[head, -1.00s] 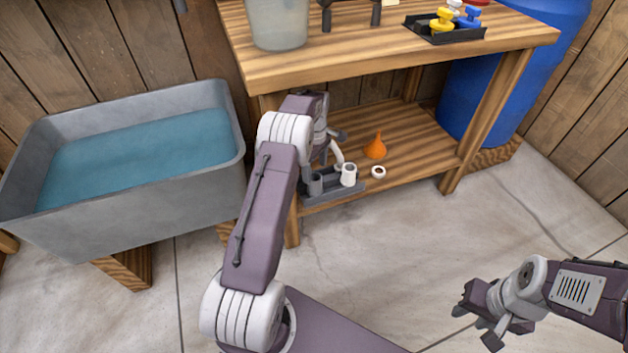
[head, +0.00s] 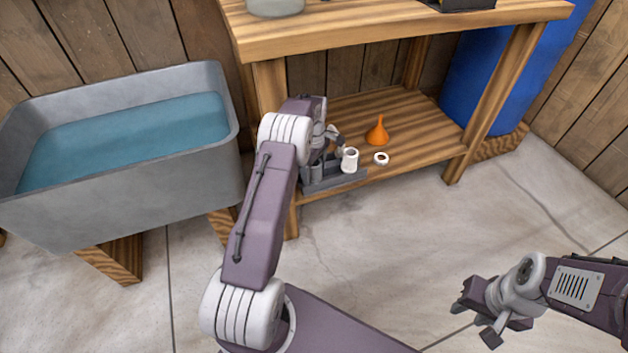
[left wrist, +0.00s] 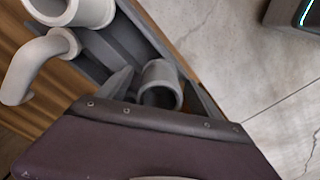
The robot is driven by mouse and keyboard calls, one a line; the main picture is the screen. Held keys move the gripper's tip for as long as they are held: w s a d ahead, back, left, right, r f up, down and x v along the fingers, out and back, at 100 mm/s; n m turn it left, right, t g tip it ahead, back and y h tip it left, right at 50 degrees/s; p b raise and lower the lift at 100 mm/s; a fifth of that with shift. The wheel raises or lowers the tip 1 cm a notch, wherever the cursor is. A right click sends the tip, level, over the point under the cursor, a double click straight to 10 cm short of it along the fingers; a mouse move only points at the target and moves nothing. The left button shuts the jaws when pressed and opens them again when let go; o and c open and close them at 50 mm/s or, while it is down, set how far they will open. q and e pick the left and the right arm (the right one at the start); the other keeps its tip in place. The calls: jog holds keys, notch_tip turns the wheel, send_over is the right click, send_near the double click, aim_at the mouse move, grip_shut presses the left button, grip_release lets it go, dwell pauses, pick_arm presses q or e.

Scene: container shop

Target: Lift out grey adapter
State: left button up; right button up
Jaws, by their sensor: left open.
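The grey adapter (head: 317,171) is a short, hollow tube in the left part of a dark grey tray (head: 345,181) on the bench's lower shelf. In the left wrist view the adapter (left wrist: 161,82) shows its open end between the two spread fingers of my left gripper (left wrist: 162,92). I cannot tell whether either finger touches it. In the head view my left gripper (head: 326,150) is just above the tray's left part, partly hidden by its own arm. My right gripper (head: 477,322) is open and empty over the floor at the lower right.
A white fitting (head: 349,160) stands in the tray beside the adapter; a pale elbow pipe (left wrist: 38,62) is close by. A white ring (head: 381,158) and an orange funnel (head: 377,131) are on the shelf. The bench top (head: 400,30) overhangs; a water trough (head: 130,185) stands left.

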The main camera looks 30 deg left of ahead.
pick_arm(q)
jog(key=shift+r, duration=0.1)
jog(key=c, duration=1.5)
jog(key=shift+r, duration=0.15)
jog(key=r+p, duration=0.5)
jog(key=shift+d, duration=0.3)
jog(key=d+r+p, duration=0.2)
jog(key=d, duration=0.1)
jog(key=s+d+r+p, duration=0.1)
jog(key=d+p, duration=0.1)
jog(key=d, duration=0.2)
jog(key=s+d+r+p, duration=0.1)
jog(key=d+r, duration=0.1)
jog(key=d, duration=0.2)
jog(key=shift+s+r+p, duration=0.15)
jog(key=shift+r+p, duration=0.2)
jog(key=shift+p, duration=0.05)
